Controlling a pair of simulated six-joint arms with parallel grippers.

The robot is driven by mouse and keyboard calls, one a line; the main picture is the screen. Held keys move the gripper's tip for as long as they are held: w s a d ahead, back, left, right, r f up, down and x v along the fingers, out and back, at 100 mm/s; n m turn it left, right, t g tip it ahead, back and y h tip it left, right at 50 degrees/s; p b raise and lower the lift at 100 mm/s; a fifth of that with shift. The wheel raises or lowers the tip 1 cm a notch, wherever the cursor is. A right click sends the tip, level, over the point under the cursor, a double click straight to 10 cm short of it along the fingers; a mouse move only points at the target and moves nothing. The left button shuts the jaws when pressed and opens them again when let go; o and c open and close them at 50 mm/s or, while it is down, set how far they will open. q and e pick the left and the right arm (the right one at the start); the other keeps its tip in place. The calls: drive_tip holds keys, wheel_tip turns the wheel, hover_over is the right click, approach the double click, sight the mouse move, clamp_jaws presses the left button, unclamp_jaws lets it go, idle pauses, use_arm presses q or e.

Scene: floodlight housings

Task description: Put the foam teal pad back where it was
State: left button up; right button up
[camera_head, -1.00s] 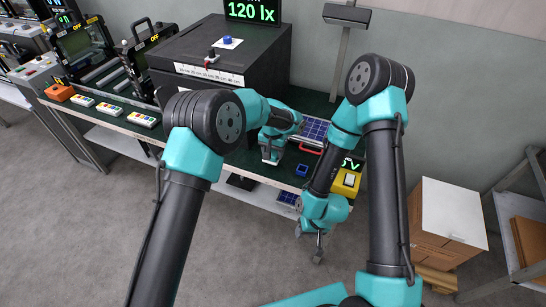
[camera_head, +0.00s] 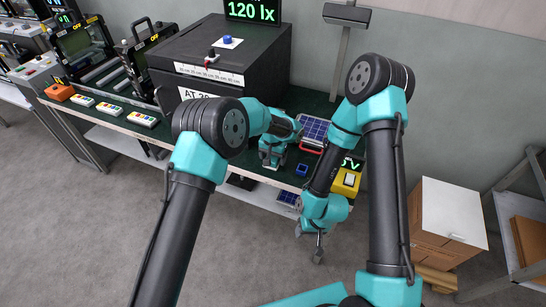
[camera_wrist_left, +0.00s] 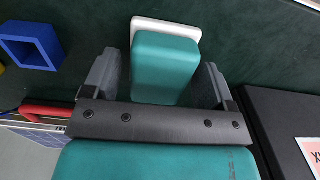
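The teal pad (camera_wrist_left: 165,65) is a rounded teal block. In the left wrist view it stands on or just over a white plate (camera_wrist_left: 166,24) on the dark green bench top. My left gripper (camera_wrist_left: 160,85) has one finger on each side of the pad, with a narrow gap visible at the left finger; it looks open around the pad. In the head view my left gripper (camera_head: 271,160) is low at the bench's front edge, and the arm mostly hides the pad. My right gripper (camera_head: 317,246) hangs in front of the bench, with nothing visible in it; its opening is unclear.
A blue square frame (camera_head: 302,169) sits right of my left gripper. A solar panel (camera_head: 314,128) with a red handle lies behind it. A yellow box (camera_head: 347,181) is farther right. The large black box (camera_head: 215,60) stands left of the gripper.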

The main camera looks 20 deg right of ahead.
use_arm(q)
drive_tip(key=shift+r, duration=0.15)
wheel_tip(320, 180, up, 12)
idle(0.7)
idle(0.5)
drive_tip(key=shift+n+g+h, duration=0.4)
drive_tip(key=shift+n+h, duration=0.2)
drive_tip(key=a+f, duration=0.2)
drive_tip(key=a, duration=0.1)
drive_tip(key=a+f, duration=0.6)
drive_tip(key=shift+s, duration=0.35)
drive_tip(key=s+a+f+n+h, duration=0.1)
drive_tip(key=s+a+f, duration=0.25)
drive_tip(key=a, duration=0.25)
drive_tip(key=s+a+f+n+h, duration=0.1)
drive_tip(key=s+a+f, duration=0.1)
drive_tip(key=a+f, duration=0.35)
drive_tip(key=s+a+f+n, duration=0.2)
drive_tip(key=s+a+n, duration=0.1)
drive_tip(key=s+a, duration=0.7)
drive_tip(key=s+a+f+n+t, duration=0.1)
drive_tip(key=s+a+f+n, duration=0.2)
drive_tip(key=s+a, duration=0.7)
drive_tip(key=shift+s+a+f+t+h, duration=0.2)
drive_tip(key=shift+s+t+h, duration=0.1)
drive_tip(key=shift+s, duration=0.75)
